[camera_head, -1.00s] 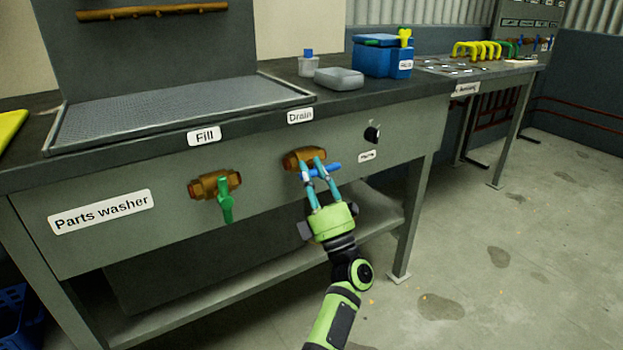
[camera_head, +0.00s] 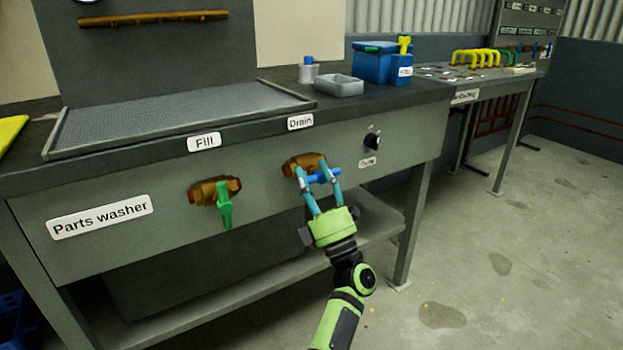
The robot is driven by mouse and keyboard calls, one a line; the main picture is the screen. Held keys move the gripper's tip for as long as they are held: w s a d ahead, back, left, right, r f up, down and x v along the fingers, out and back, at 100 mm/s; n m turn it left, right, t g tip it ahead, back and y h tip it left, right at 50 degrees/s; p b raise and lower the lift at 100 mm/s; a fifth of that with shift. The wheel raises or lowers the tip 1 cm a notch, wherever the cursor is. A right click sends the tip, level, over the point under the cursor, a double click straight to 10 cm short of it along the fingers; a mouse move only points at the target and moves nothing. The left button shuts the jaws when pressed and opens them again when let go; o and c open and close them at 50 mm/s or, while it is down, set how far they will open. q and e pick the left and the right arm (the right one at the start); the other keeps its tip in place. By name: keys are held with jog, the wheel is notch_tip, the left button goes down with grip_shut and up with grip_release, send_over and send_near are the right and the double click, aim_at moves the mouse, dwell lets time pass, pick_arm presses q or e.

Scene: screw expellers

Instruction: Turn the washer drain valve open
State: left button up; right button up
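The drain valve has a brass body (camera_head: 303,162) on the front panel of the parts washer, below the "Drain" label (camera_head: 300,122). Whether either finger touches the handle cannot be told.
The fill valve (camera_head: 221,196), with a green handle pointing down, sits to the left. A black knob (camera_head: 372,142) is on the panel to the right. A lower shelf (camera_head: 250,282) runs beneath. A blue box (camera_head: 378,62) and a grey tray (camera_head: 338,86) stand on top.

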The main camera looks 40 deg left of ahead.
pick_arm(q)
jog(key=shift+f+t, duration=0.3)
